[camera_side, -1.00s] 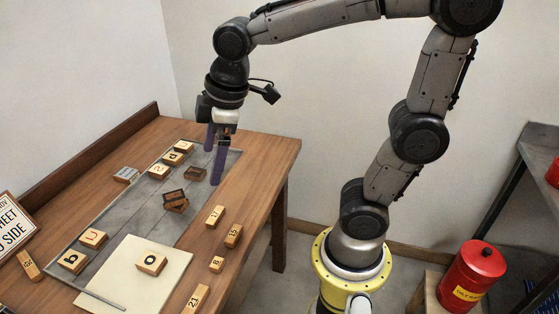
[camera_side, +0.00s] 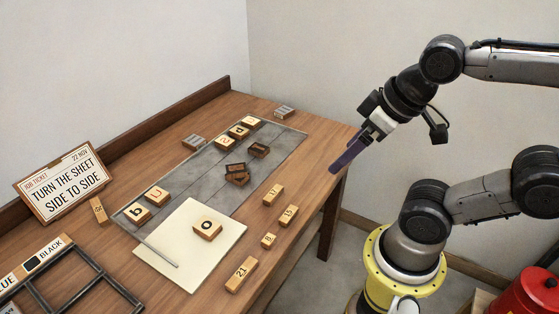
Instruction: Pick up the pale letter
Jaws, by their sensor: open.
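Several pale wooden letter blocks lie on the table; I cannot tell which one the task means. A pale block with "o" (camera_side: 208,229) lies on the cream sheet (camera_side: 185,245). Blocks with "b" (camera_side: 137,213) and a red "u" (camera_side: 157,195) lie on the near left of the grey slab (camera_side: 200,186). A few more pale blocks (camera_side: 239,131) sit in a row at its far end. Dark brown blocks (camera_side: 258,150) lie mid-slab, two apparently stacked or leaning. My gripper (camera_side: 345,160) is open and empty, by the table's right edge, away from the letters.
Numbered wooden blocks (camera_side: 273,195) lie along the table's right side. A job ticket sign (camera_side: 65,180) and a dark frame (camera_side: 75,283) are at left. A red can (camera_side: 530,298) stands lower right.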

